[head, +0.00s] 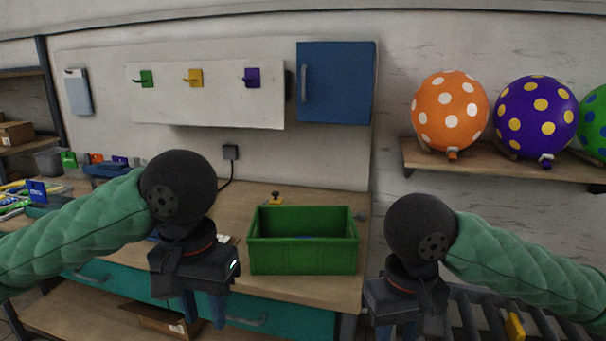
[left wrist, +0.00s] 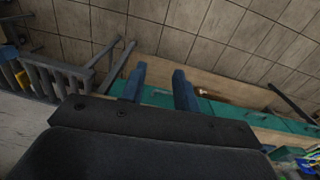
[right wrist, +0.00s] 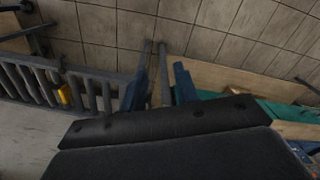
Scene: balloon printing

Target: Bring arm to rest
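My left gripper (head: 203,308) hangs pointing down in front of the workbench, to the left of the green crate. Its two blue fingers (left wrist: 159,88) stand apart in the left wrist view, with nothing between them. My right gripper (head: 397,331) hangs pointing down to the right of the crate, by the bench's right end. Its fingers (right wrist: 158,85) are also apart and empty in the right wrist view; their tips are partly cut off in the head view.
The green crate (head: 303,261) stands on the wooden workbench (head: 340,187), with something blue inside. Spotted balloons, orange (head: 450,112), purple (head: 536,117) and green, sit on a right wall shelf (head: 500,170). A blue cabinet (head: 337,83) hangs above the bench. A dark slatted rack (head: 490,315) stands lower right.

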